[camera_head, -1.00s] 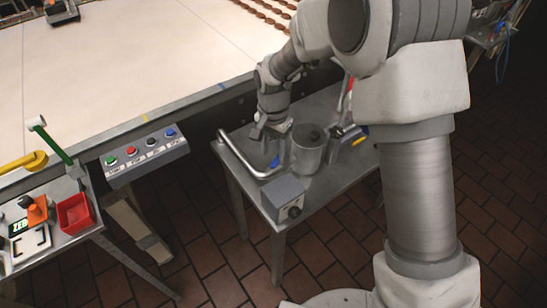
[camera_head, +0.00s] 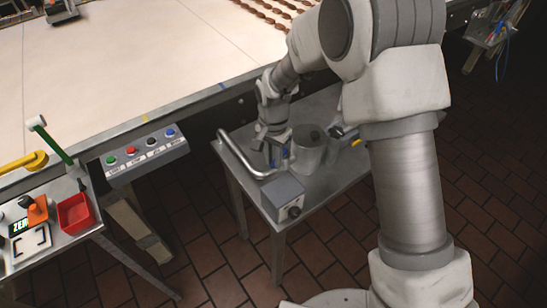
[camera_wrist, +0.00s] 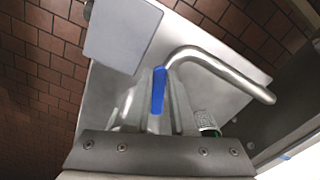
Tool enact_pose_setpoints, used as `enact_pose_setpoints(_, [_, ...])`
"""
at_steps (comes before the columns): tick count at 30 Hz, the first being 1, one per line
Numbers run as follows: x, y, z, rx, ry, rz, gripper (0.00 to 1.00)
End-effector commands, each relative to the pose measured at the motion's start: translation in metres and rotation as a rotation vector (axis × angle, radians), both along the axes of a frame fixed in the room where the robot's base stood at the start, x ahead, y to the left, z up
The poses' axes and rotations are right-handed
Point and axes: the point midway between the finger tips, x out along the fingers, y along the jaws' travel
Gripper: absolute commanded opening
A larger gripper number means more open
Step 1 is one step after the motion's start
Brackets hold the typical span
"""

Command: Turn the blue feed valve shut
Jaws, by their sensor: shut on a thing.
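The blue feed valve handle (camera_head: 286,153) sits by the bent metal pipe (camera_head: 244,156) on the small metal table. In the wrist view the handle (camera_wrist: 158,92) is a narrow blue lever at the pipe's (camera_wrist: 225,68) end, between my fingers. My gripper (camera_head: 281,155) reaches down from above and is shut on the blue handle. It also shows in the wrist view (camera_wrist: 157,105). The valve body under the handle is mostly hidden by my gripper.
A grey box with a round knob (camera_head: 284,195) stands close in front of the handle. A grey metal pot (camera_head: 311,150) is close on the right. The conveyor (camera_head: 140,60) runs behind, with a button panel (camera_head: 145,155) on its near side.

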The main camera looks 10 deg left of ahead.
Motion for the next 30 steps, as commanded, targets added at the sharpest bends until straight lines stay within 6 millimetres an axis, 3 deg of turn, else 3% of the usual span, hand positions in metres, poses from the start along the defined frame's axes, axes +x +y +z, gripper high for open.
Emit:
enact_pose_setpoints(14, [-0.001,-0.005,0.0,0.001,-0.001,0.077,0.0])
enact_pose_setpoints(30, [-0.001,-0.032,0.0,0.001,-0.001,0.534,0.0])
